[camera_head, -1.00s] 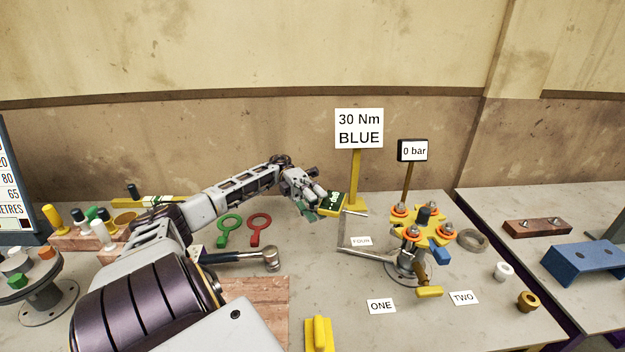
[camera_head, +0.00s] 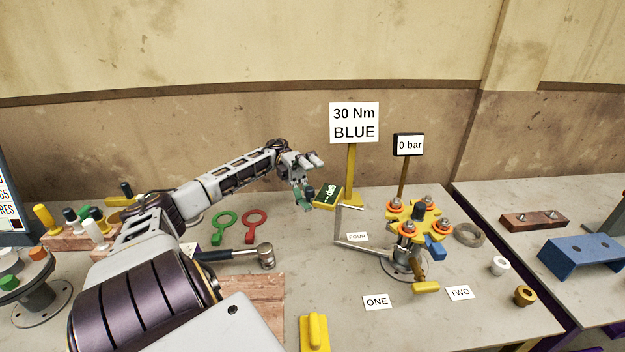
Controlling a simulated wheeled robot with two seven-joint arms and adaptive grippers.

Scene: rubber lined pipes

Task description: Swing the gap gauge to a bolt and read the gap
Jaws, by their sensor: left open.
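The yellow flange (camera_head: 428,222) stands on a grey base with several bolts in orange-ringed seats around it. A thin grey angled arm (camera_head: 349,242) stands to its left, beside the FOUR card (camera_head: 357,237). A small yellow box with a dark green display (camera_head: 328,194) lies near the sign post; its lettering is too small to read surely. My left gripper (camera_head: 312,182) is open just left of this box, with its fingers spread and nothing clearly held. A dark and green piece shows at its lower fingertips; I cannot tell whether it is part of the gripper. My right gripper is not in view.
A sign (camera_head: 354,122) reads "30 Nm BLUE" and a gauge (camera_head: 408,145) reads "0 bar". Cards ONE (camera_head: 377,302) and TWO (camera_head: 459,293) lie in front of the flange.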

